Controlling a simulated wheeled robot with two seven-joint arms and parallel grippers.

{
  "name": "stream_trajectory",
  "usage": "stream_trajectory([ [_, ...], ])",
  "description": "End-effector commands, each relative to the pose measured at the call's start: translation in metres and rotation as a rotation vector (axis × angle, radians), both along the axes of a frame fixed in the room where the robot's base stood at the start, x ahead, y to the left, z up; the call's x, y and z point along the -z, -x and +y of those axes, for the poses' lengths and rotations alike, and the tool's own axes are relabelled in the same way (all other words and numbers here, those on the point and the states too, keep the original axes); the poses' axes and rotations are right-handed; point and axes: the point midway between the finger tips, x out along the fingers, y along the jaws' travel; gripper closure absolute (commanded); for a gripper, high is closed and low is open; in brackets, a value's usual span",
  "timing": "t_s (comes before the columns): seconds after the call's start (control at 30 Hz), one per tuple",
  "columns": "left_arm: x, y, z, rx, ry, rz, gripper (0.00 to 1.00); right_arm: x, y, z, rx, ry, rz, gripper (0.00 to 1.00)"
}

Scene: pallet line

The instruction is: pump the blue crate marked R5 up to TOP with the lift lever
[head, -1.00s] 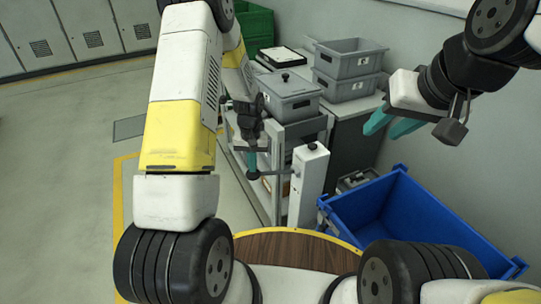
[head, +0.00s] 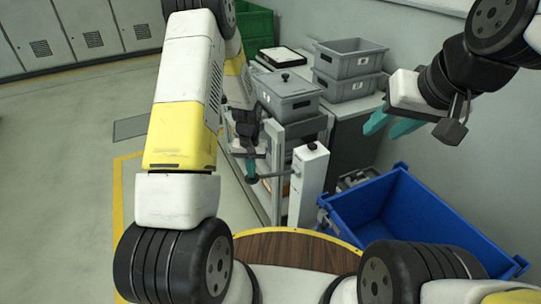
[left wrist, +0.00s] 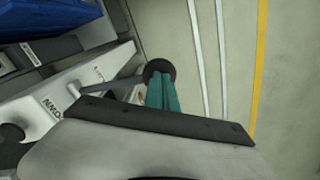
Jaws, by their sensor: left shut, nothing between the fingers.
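The blue crate (head: 400,215) stands at the lower right in the head view; no R5 mark is readable on it. A blue crate edge (left wrist: 45,17) shows at the upper left in the left wrist view. The lift lever (head: 272,174) sticks out left from the white post (head: 309,185) and ends in a black knob (left wrist: 158,70). My left gripper (head: 250,167) is shut and empty, its teal fingertips at the knob; I cannot tell whether they touch. My right gripper (head: 391,125) is open and empty, high above the blue crate.
A green crate (head: 258,25) is at the back. A round wooden top (head: 290,248) is in front. Open floor (head: 75,130) lies to the left.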

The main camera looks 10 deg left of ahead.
Motion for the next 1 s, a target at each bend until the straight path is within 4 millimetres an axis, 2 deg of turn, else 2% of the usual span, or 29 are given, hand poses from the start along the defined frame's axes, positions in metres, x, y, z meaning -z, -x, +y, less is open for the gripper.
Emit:
stream_trajectory([
  [0.23,0.014,0.003,0.003,0.0,0.0,0.003,1.0,0.0,0.0,0.0,0.0,0.0,0.0,0.64],
  [0.63,0.017,0.003,0.004,-0.001,0.0,0.003,1.0,0.0,0.0,0.0,0.0,0.0,0.0,0.64],
  [1.0,0.033,0.005,0.006,-0.001,-0.001,0.003,1.0,0.0,0.0,0.0,0.0,0.0,0.0,0.64],
])
